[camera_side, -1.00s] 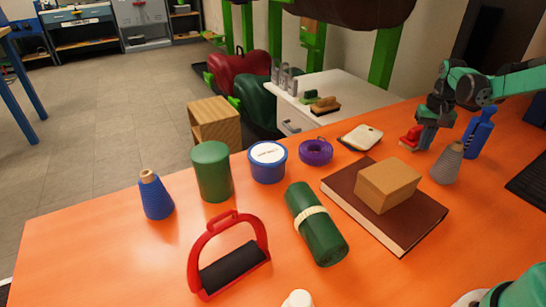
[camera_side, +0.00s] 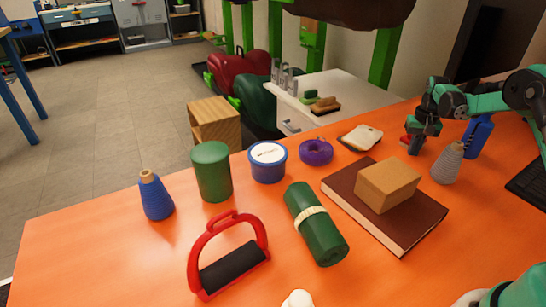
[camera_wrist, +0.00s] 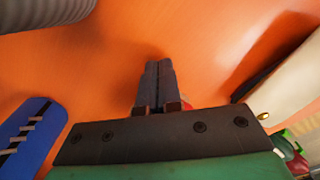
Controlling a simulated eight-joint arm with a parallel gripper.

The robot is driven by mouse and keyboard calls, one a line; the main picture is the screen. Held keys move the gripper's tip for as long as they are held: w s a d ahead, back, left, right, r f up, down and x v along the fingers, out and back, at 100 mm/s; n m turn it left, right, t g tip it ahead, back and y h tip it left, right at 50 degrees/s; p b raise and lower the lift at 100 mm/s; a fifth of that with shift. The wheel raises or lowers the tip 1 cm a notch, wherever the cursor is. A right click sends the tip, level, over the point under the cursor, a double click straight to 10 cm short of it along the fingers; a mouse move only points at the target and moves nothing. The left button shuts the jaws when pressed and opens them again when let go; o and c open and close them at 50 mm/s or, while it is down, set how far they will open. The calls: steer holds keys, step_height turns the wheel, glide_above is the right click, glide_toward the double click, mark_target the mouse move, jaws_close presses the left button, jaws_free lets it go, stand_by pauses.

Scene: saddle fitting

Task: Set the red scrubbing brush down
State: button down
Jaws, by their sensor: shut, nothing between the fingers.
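The red scrubbing brush (camera_side: 405,140) is at the far right part of the orange table in the side view. Only a small red piece of it shows; my gripper hides the rest. My gripper (camera_side: 415,152) is low over the table, just in front of the brush in that view. In the wrist view the two dark fingers of my gripper (camera_wrist: 158,72) are together, with nothing between them and orange tabletop beyond. I cannot tell whether the gripper touches the brush.
A brown book (camera_side: 420,222) with a tan block (camera_side: 388,184) lies in front. A pale sponge-like pad (camera_side: 360,137) lies to the left. The table's front left is clear.

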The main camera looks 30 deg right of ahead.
steer(key=shift+w+d, duration=1.2)
steer(key=shift+w, duration=0.2)
steer(key=shift+s+a, duration=0.1)
